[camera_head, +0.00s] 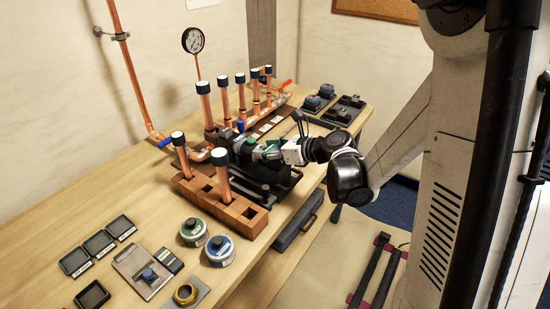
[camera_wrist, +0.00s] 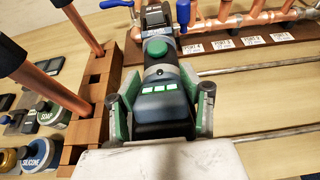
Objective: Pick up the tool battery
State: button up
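The tool battery (camera_wrist: 162,105) is a dark blue-black block with a row of lit green bars, at the near end of a press tool with a round green part (camera_wrist: 156,48). In the wrist view my gripper (camera_wrist: 163,95) has one green-padded finger on each side of the battery. The pads look very close to its sides, but I cannot tell whether they press on it. In the head view my gripper (camera_head: 278,152) is low over the bench at the tool, and the battery is mostly hidden by my wrist.
A wooden block (camera_head: 247,215) with upright copper pipes stands left of the tool. The copper manifold and pressure gauge (camera_head: 193,40) are behind. Several dark battery-like units (camera_head: 312,103) sit at the bench's far right. Tins (camera_head: 220,250) and small trays (camera_head: 76,262) occupy the near left.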

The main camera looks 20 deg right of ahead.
aim_at(270, 148)
jog(key=c, duration=0.4)
jog(key=shift+o, duration=0.2)
jog(key=shift+r, duration=0.15)
notch_tip(270, 148, up, 9)
jog(key=shift+f, duration=0.1)
jog(key=shift+r, duration=0.25)
jog(key=shift+a+f+t+y+b, duration=0.35)
jog(key=shift+t+y+b, duration=0.25)
jog(key=shift+b, duration=0.45)
jog(key=b, duration=0.1)
jog(key=t+y+b, duration=0.1)
jog(key=b, duration=0.1)
jog(key=shift+f+y, duration=0.3)
jog(key=shift+s+d+t+y+b, duration=0.1)
jog(key=shift+d+t+y+b, duration=0.1)
jog(key=shift+t+y+b, duration=0.55)
jog(key=shift+s+d+r+t+b, duration=0.25)
jog(key=shift+d+t+b, duration=0.25)
jog(key=shift+t+b, duration=0.5)
jog(key=shift+f, duration=0.15)
